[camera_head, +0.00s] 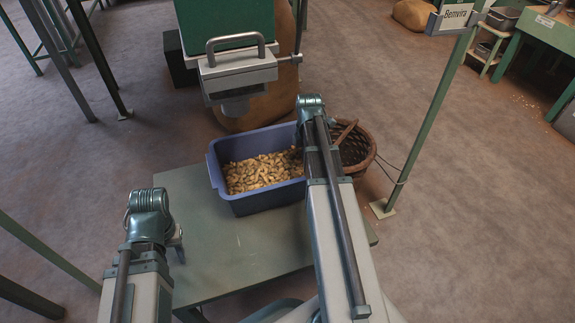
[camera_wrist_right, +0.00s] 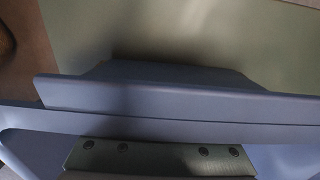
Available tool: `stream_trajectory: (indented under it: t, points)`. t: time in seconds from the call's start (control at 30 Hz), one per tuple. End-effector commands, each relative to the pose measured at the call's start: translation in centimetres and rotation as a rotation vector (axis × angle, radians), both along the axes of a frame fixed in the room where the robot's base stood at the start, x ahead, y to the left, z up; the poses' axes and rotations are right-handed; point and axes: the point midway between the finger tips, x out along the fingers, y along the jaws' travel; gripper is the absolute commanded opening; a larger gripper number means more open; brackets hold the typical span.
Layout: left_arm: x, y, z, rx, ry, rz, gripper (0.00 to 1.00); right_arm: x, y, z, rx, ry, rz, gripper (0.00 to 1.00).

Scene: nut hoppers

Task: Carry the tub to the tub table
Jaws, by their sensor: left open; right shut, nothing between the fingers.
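The blue-purple tub (camera_head: 262,205), filled with shelled-looking nuts (camera_head: 262,172), stands upright on the far part of a low grey-green table (camera_head: 215,255). I cannot tell whether this is the tub table. My left gripper (camera_head: 178,244) is low over the table's left side, apart from the tub, and open; its fingers show only partly. My right arm reaches over the tub's right end and hides it. In the right wrist view, my right gripper (camera_wrist_right: 160,158) is shut at the tub's rim (camera_wrist_right: 160,105), with nothing between its fingers; I cannot tell if it touches.
A hopper outlet with a handle (camera_head: 237,70) hangs just beyond the tub. A green table (camera_head: 538,30) is far right. Floor (camera_head: 490,190) at right is clear.

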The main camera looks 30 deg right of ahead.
Motion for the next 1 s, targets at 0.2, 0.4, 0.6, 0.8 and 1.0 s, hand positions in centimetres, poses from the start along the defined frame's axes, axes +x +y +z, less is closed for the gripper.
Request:
stream_trajectory:
  t: [0.2,0.4,0.6,0.8,1.0]
  points:
    - [0.0,0.0,0.0,0.000,0.000,0.000,0.45,-1.2,-7.0,0.0,-0.001,0.000,-0.007,0.00]
    - [0.0,0.0,0.0,0.000,0.000,0.000,0.45,-2.2,-11.9,0.0,-0.001,0.000,-0.003,0.00]
    - [0.0,0.0,0.0,0.000,0.000,0.000,0.45,-2.8,-14.0,0.0,-0.001,0.000,-0.001,0.00]
    - [0.0,0.0,0.0,0.000,0.000,0.000,0.45,-2.9,-14.0,0.0,-0.001,0.000,0.000,0.00]
    - [0.0,0.0,0.1,0.000,0.000,0.000,0.45,-2.8,-14.0,0.1,-0.001,0.000,0.001,0.00]
